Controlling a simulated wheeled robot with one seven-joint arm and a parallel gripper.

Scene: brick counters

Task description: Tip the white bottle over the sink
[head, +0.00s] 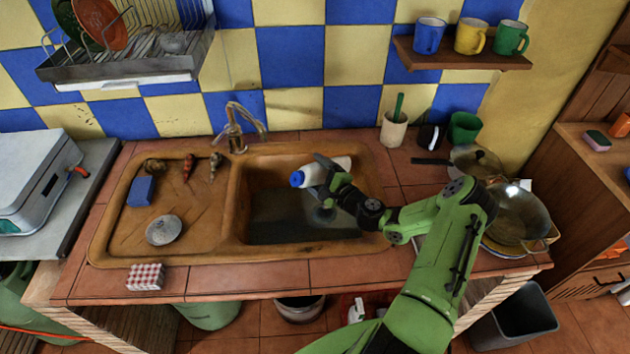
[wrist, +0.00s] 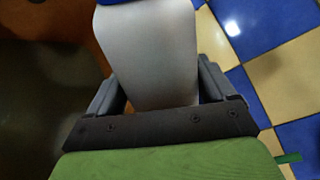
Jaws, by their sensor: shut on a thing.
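The white bottle (head: 314,172) with a blue cap is in my gripper (head: 333,179), above the sink basin (head: 270,225). In the head view the bottle lies nearly on its side, its blue cap pointing left and slightly down. In the wrist view the white bottle body (wrist: 150,55) sits between the two dark fingers of my gripper (wrist: 160,90). My gripper is shut on the bottle. The far end of the bottle is cut off in the wrist view, with only a bit of blue at the top edge. No liquid is seen coming out.
The faucet (head: 236,128) stands behind the basin. The drainboard at left holds a blue sponge (head: 141,190) and a round metal piece (head: 164,230). Pans (head: 515,213) stand at right near my arm. A shelf (head: 460,56) with mugs hangs above.

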